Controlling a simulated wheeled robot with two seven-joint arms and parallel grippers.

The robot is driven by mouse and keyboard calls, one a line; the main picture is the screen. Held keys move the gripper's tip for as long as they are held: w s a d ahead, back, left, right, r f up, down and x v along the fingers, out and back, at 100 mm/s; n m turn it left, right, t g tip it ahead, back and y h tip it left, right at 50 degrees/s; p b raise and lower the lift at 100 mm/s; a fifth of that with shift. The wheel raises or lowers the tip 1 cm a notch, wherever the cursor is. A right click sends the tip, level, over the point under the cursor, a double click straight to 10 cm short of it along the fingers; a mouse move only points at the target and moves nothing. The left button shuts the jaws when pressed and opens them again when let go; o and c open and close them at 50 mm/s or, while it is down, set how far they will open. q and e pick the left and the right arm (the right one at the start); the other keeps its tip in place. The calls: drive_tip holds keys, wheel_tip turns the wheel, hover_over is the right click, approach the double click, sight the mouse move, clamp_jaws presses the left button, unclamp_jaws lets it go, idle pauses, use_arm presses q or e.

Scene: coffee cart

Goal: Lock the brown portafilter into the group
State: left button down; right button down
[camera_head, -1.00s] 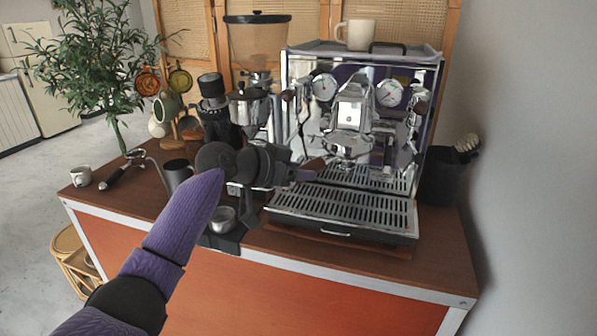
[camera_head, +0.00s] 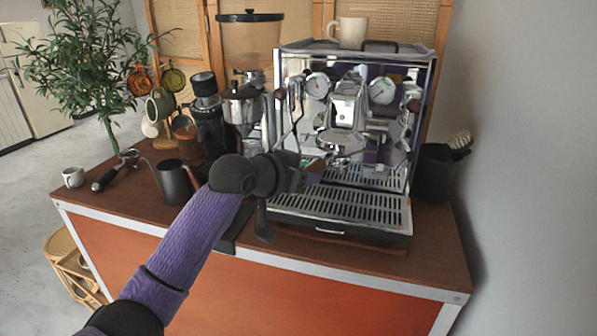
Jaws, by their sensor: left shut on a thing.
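The espresso machine (camera_head: 395,130) stands at the right of the cart, with its chrome group (camera_head: 345,112) at the front middle. My left gripper (camera_head: 304,178) is in front of the machine's left half, low and left of the group. It is shut on the handle of the brown portafilter (camera_head: 317,165), of which only a short brown piece shows. The handle points up and right toward the underside of the group. The portafilter's head is hard to tell from the chrome there, so I cannot tell whether it is seated. My right gripper is not in view.
The drip tray (camera_head: 340,208) lies below the group. A grinder (camera_head: 243,105) stands left of the machine. A dark pitcher (camera_head: 176,182), a black-handled portafilter (camera_head: 112,174) and a white cup (camera_head: 73,177) are on the left. A black bin (camera_head: 435,175) stands at the right.

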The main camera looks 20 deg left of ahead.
use_arm(q)
drive_tip(key=shift+d, duration=0.1)
drive_tip(key=shift+s+d+n+t+y, duration=0.3)
drive_tip(key=shift+d+n+y, duration=0.4)
drive_tip(key=shift+y, duration=0.2)
drive_tip(key=shift+s+d+n+y, duration=0.15)
drive_tip(key=shift+d+n+y, duration=0.55)
drive_tip(key=shift+d, duration=0.1)
drive_tip(key=shift+d+n+y, duration=0.6)
drive_tip(key=shift+d+y, duration=0.05)
drive_tip(key=shift+y, duration=0.15)
drive_tip(key=shift+d+r+n+y, duration=0.1)
drive_tip(key=shift+d+n+y, duration=0.6)
